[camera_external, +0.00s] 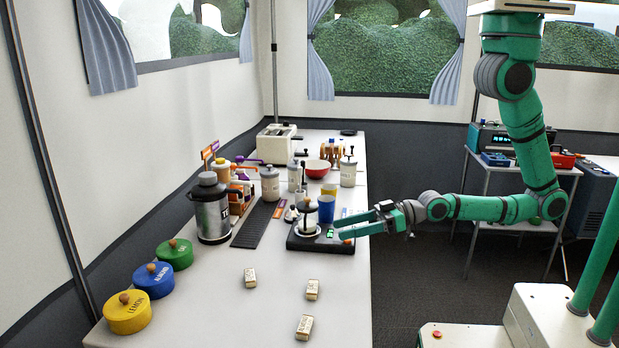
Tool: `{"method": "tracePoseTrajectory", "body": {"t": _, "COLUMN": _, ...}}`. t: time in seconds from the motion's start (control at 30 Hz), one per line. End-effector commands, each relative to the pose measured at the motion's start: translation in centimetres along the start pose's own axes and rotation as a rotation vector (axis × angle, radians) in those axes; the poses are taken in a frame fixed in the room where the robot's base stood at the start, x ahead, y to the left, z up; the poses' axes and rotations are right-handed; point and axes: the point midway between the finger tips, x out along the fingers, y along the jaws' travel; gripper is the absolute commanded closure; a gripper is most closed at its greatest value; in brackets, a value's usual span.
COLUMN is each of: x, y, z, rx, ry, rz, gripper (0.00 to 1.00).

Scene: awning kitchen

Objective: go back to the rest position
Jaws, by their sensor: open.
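My gripper (354,223) is at the end of the green arm, reaching left over the right edge of the long white table (220,290). Its two green fingers are spread apart, with nothing seen between them. The fingertips are close to the right side of a black scale-like base (318,243). On that base stands a white and dark device (309,217) with a round plate. A blue cup (326,208) stands just behind the fingers. I cannot tell whether the fingers touch the base.
Three small labelled blocks (312,289) lie at the front. Yellow, blue and green lidded tins (127,312) line the left, near a steel jug (211,208). Canisters, a red bowl (317,168) and a toaster (276,143) stand farther back.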

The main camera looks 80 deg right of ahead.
Motion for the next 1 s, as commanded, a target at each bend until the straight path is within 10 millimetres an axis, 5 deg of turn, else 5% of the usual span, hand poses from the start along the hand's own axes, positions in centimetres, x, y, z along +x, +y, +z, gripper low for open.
{"method": "tracePoseTrajectory", "body": {"t": 0.3, "x": -9.5, "y": 3.5, "z": 1.0, "rx": -0.015, "ry": 0.022, "rz": 0.111, "gripper": 0.37}}
{"method": "tracePoseTrajectory", "body": {"t": 0.6, "x": -18.7, "y": 4.9, "z": 1.0, "rx": -0.09, "ry": 0.003, "rz": 0.214, "gripper": 0.37}}
{"method": "tracePoseTrajectory", "body": {"t": 0.8, "x": -22.7, "y": 4.8, "z": 0.2, "rx": -0.13, "ry": -0.008, "rz": 0.254, "gripper": 0.37}}
{"method": "tracePoseTrajectory", "body": {"t": 1.0, "x": -24.0, "y": 4.7, "z": -0.2, "rx": -0.144, "ry": -0.01, "rz": 0.268, "gripper": 0.37}}
